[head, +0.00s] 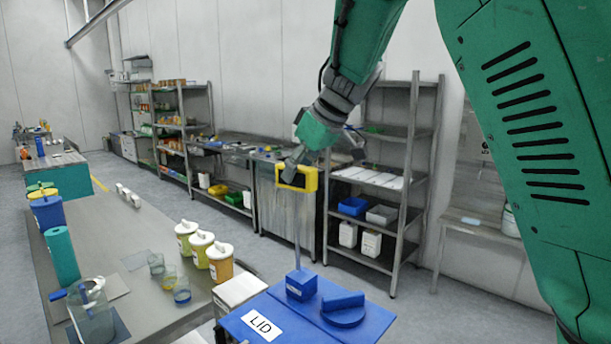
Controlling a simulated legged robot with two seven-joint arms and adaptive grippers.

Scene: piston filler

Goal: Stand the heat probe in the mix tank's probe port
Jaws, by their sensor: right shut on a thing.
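The heat probe (297,178) has a yellow-framed head with a dark display and a thin grey stem pointing down, almost upright. My right gripper (296,163) is shut on the top of its head. The mix tank's blue lid (300,328), with a white LID label, is at the bottom centre. The probe port (301,287) is a raised blue block on it. The stem's lower end meets the top of this block in the picture. I cannot tell whether the tip is inside the opening. My left gripper is out of view.
A round blue cap (343,308) with a raised grip is on the lid, right of the port. A long grey table (150,255) on the left bears yellow-labelled tubs (220,262), small beakers (181,291) and a clear jug (92,312). Shelves stand behind.

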